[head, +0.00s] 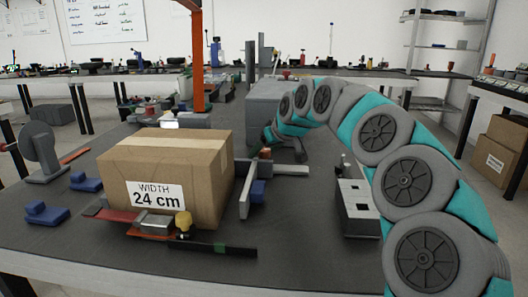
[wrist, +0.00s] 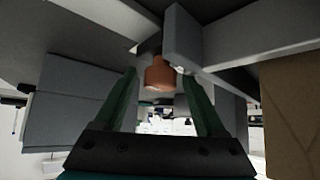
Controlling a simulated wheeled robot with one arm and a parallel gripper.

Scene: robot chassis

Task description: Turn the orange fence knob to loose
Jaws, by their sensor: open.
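The orange fence knob (wrist: 159,75) is a small copper-orange cylinder in the wrist view, beside a grey fence plate (wrist: 184,38). My gripper (wrist: 159,82) has its two green fingers apart, one on each side of the knob in the picture. I cannot tell how deep the knob sits between them or whether a finger touches it. In the head view, a small brownish knob (head: 265,153) shows at the fence (head: 247,186), beside the end of my arm. My fingers are hard to make out there.
A cardboard box (head: 168,165) marked 24 cm stands just left of the fence; its side also shows in the wrist view (wrist: 292,115). A grey block (head: 357,205) stands on the right. Blue pieces (head: 47,213) lie at left.

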